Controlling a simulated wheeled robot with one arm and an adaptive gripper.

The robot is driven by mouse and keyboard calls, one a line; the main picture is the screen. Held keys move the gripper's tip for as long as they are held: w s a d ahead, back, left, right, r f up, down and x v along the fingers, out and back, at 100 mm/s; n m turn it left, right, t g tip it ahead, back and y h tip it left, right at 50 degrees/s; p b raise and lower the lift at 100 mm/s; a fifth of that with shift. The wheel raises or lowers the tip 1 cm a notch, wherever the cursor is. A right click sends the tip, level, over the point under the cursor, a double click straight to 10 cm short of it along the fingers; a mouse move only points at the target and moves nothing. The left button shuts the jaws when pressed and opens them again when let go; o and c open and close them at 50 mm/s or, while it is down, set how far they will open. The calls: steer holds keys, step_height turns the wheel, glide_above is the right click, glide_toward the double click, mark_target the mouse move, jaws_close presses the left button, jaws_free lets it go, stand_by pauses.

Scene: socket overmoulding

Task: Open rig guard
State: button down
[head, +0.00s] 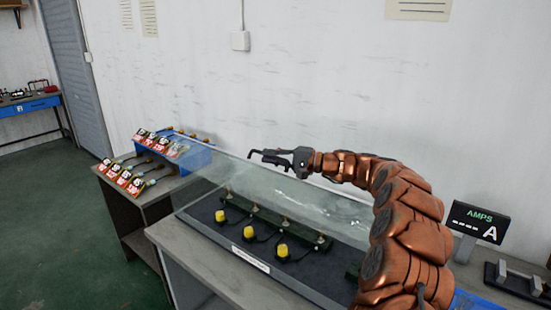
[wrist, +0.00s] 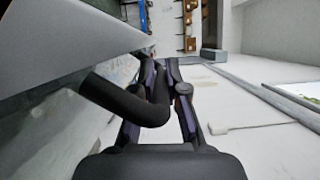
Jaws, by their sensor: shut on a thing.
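The rig guard (head: 215,172) is a clear panel over the black rig base (head: 222,236) on the bench in the head view. I cannot tell how far it is raised. Under it several yellow-capped parts (head: 282,250) stand on the base beside a dark bar with brass pins. My gripper (head: 268,157) is at the guard's upper edge, at the back. In the wrist view my gripper (wrist: 160,72) is shut on a black bent handle (wrist: 125,103), which passes between its fingers. A grey panel (wrist: 65,45) fills the wrist view's upper left.
An AMPS display (head: 477,222) stands at the right, partly beside my arm. A side table at the left holds a blue rack (head: 200,158) and several red-and-white tagged parts (head: 125,178). The wall (head: 320,80) is close behind. Green floor is clear at the left.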

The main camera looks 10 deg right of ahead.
steer(key=c, duration=1.5)
jaws_free()
steer(key=v, duration=1.2)
